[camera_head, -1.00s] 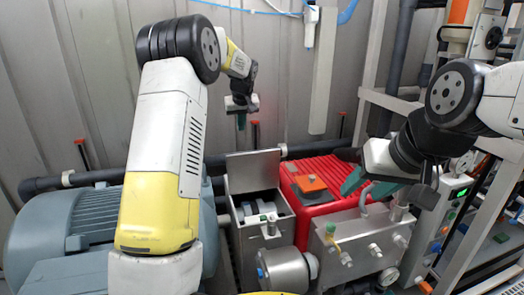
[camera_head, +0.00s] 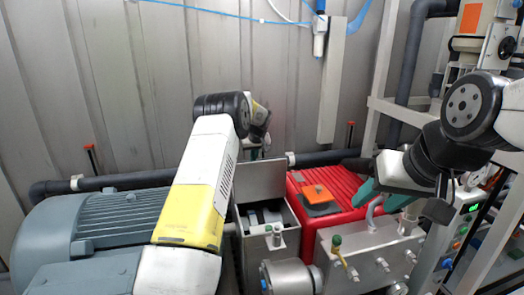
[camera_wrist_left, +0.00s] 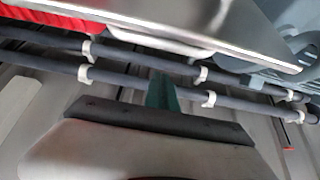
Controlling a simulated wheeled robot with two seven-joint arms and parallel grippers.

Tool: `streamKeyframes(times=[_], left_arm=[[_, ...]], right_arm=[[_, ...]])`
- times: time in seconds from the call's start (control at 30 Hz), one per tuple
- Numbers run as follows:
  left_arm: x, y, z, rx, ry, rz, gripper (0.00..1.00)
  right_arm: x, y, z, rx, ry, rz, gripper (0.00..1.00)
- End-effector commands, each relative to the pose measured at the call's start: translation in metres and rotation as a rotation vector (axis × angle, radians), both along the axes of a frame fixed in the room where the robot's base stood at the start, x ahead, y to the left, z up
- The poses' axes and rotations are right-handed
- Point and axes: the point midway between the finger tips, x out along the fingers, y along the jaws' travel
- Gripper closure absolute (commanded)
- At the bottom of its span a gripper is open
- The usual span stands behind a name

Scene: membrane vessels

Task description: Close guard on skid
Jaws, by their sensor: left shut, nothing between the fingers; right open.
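The guard is a grey metal lid (camera_head: 262,181) standing raised at the back of an open metal box (camera_head: 287,240) on the skid; dark and grey parts show inside. My left gripper is behind the lid in the head view, largely hidden by my forearm and the lid. In the left wrist view its green fingertips (camera_wrist_left: 161,92) are shut and empty, below a shiny metal panel (camera_wrist_left: 190,25) that looks like the lid, apart from it in the picture. My right gripper (camera_head: 378,192) is open, with teal fingers, over the right side of the skid.
A red ribbed unit (camera_head: 348,188) with an orange-topped block (camera_head: 318,194) stands right of the box. A grey motor (camera_head: 95,225) is at left. Dark pipes (camera_head: 125,181) run along the back wall. A valve box (camera_head: 370,250) and a rack post (camera_head: 386,70) are at right.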

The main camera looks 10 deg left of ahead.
Motion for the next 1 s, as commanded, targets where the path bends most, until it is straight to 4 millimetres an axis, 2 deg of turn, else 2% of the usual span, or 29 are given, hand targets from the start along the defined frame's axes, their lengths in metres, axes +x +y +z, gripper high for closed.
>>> streamKeyframes(times=[0.2, 0.4, 1.0], left_arm=[[-0.020, -0.010, 0.001, 0.001, -0.003, -0.004, 1.00], [-0.031, -0.014, -0.001, -0.001, -0.004, -0.002, 1.00], [-0.032, -0.015, 0.000, 0.012, -0.028, -0.005, 1.00]], right_arm=[[0.000, 0.000, 0.000, 0.000, 0.000, 0.000, 0.51], [0.000, 0.000, 0.000, 0.000, 0.000, 0.000, 0.51], [0.000, 0.000, 0.000, 0.000, 0.000, 0.000, 0.51]])
